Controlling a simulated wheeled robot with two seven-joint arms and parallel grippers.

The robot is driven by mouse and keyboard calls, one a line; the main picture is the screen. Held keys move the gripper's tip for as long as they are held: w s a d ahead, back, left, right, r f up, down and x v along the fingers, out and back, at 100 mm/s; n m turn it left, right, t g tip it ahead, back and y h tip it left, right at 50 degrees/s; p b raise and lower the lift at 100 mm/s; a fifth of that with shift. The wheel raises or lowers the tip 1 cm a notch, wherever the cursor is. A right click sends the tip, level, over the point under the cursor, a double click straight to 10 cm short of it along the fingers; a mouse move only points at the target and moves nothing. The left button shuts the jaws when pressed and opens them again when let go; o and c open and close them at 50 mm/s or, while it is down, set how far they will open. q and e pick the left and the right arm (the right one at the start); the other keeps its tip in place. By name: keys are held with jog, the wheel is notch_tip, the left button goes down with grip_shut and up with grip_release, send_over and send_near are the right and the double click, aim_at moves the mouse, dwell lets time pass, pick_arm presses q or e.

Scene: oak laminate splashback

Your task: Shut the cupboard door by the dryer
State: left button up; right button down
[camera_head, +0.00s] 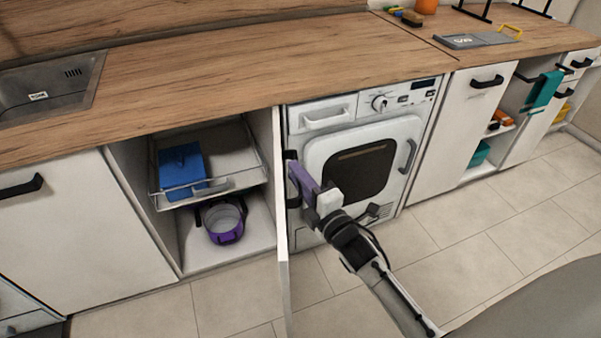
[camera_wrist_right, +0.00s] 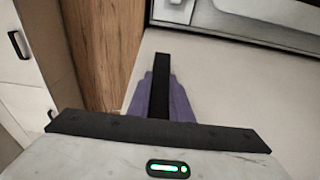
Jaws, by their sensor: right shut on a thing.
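The white cupboard door (camera_head: 281,235) left of the dryer (camera_head: 395,130) stands wide open, seen nearly edge-on in the head view. Its black handle (camera_head: 291,157) is on the face toward the dryer. My right gripper (camera_head: 300,182) is at this handle, with its purple fingers shut on it. In the right wrist view, the black handle (camera_wrist_right: 162,85) runs between the purple fingers (camera_wrist_right: 160,100), against the white door face (camera_wrist_right: 230,95). The fingers hide part of the handle in the head view. My left gripper is not in view.
The open cupboard holds a wire drawer (camera_head: 215,187) with a blue item (camera_head: 182,165) and, below, a purple pot (camera_head: 225,222). A wooden worktop (camera_head: 220,75) runs above. Another open cupboard door (camera_head: 535,110) stands at the right. The tiled floor (camera_head: 470,240) in front is clear.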

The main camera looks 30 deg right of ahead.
jog(key=shift+w+a+r+m+h, duration=0.15)
jog(key=shift+a+m+h, duration=0.25)
jog(key=shift+h, duration=0.4)
jog(key=c, duration=1.6)
grip_release()
jog(key=s, duration=0.7)
jog(key=shift+s+a, duration=0.1)
jog(key=shift+s, duration=0.25)
